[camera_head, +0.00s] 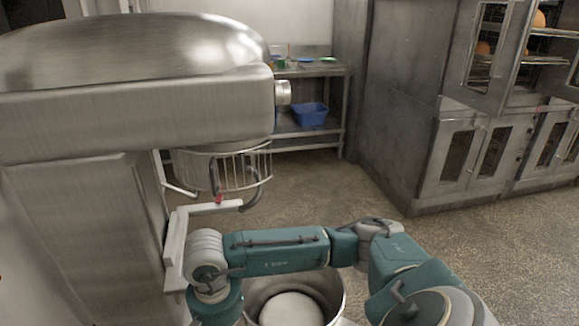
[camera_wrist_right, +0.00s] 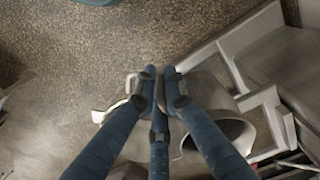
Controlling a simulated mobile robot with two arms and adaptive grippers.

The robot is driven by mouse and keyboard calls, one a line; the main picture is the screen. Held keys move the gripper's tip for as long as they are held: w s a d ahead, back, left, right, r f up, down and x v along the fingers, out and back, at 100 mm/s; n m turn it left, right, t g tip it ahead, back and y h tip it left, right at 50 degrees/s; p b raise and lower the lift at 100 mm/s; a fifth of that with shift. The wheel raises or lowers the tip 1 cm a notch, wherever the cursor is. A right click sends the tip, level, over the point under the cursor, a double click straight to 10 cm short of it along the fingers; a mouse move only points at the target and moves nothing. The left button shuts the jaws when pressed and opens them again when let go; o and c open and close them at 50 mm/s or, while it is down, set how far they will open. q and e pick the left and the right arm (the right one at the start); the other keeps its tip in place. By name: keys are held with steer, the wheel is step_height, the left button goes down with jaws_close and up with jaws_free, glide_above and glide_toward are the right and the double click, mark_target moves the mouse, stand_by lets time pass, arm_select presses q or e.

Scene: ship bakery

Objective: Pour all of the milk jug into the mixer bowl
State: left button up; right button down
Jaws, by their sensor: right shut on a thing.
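In the right wrist view, my right gripper (camera_wrist_right: 160,75) has its blue fingers closed together against a grey metal vessel (camera_wrist_right: 208,92), which looks like the milk jug. Its round dark mouth points toward the lower right of that view. The fingers hide part of it, and I cannot tell how much milk is in it. In the head view, a round metal bowl (camera_head: 338,293) with a pale, smooth content shows at the bottom, partly behind my right arm. It looks like the mixer bowl. My right gripper is out of the head view, and my left gripper shows in neither view.
The large metal mixer (camera_head: 130,110) fills the left side, with its wire guard (camera_head: 240,168) above a pale bowl yoke (camera_head: 176,245). A shelf with a blue bin (camera_head: 310,115) stands at the back. Ovens (camera_head: 480,155) stand at right; the floor between is clear.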

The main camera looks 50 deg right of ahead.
steer(key=w+d+f+m+b, duration=0.1)
steer(key=w+m+b, duration=0.1)
steer(key=w+d+f+m+b, duration=0.1)
steer(key=w+f+m+b, duration=0.1)
steer(key=m, duration=0.1)
steer(key=w+d+f+m+b, duration=0.2)
steer(key=m, duration=0.1)
steer(key=shift+d+f+b, duration=0.1)
steer(key=shift+b, duration=0.3)
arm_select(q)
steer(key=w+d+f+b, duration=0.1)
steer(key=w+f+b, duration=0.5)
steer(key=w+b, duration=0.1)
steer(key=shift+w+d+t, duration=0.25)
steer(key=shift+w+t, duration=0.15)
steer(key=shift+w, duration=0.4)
arm_select(e)
steer(key=w+d+f+m, duration=0.2)
steer(key=w+d+m, duration=0.2)
steer(key=m, duration=0.5)
steer(key=shift+w+d+f+m, duration=0.15)
steer(key=shift+w+m, duration=0.15)
steer(key=shift+w, duration=0.5)
steer(key=shift+s, duration=0.1)
